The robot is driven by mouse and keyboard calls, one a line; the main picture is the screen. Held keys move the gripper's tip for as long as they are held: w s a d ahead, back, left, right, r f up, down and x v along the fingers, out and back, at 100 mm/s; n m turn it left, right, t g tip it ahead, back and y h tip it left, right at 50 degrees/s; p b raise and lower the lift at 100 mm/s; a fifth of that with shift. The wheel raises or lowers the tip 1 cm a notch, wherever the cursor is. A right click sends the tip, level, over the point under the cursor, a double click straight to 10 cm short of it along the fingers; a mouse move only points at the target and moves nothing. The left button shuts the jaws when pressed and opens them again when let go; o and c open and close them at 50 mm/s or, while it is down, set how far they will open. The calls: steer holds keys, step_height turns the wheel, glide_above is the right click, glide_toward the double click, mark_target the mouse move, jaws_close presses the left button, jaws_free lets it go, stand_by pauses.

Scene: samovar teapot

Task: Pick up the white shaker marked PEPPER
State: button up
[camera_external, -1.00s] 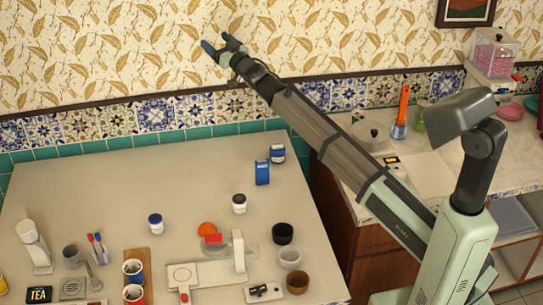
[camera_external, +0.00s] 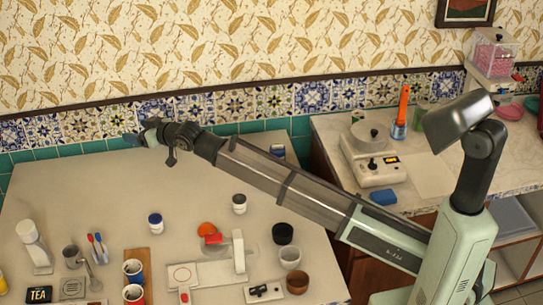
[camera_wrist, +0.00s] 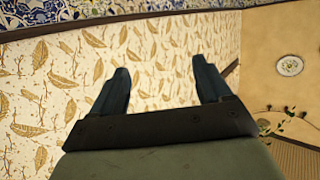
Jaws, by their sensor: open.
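Two small white shaker-like jars stand upright on the table in the external view. One has a black lid (camera_external: 239,204) and stands near the middle. The other has a blue lid (camera_external: 155,222) and stands to its left. Their labels are too small to read, so I cannot tell which is marked PEPPER. My gripper (camera_external: 140,131) is open and empty, raised at the back of the table, away from both jars. In the wrist view its two fingers (camera_wrist: 162,88) are spread apart against the wallpaper, and neither jar shows.
Near the jars are a red-orange object (camera_external: 210,235), a black cup (camera_external: 282,234), a white cup (camera_external: 290,257) and a brown bowl (camera_external: 297,283). A wooden board (camera_external: 137,263) with cups stands front left. The table's back left is clear. My arm partly hides a blue jar (camera_external: 277,151).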

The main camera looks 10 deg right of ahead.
steer(key=w+d+f+g+h, duration=0.1)
steer(key=d+f+g+h, duration=0.1)
steer(key=d+f+h, duration=0.35)
steer(key=m+g+h, duration=0.2)
steer(key=g+h, duration=0.4)
steer(key=g, duration=0.2)
glide_toward(239, 198)
steer(key=shift+d+f, duration=0.1)
steer(key=shift+f, duration=5.65)
steer(key=shift+c, duration=0.4)
steer(key=c, duration=1.1)
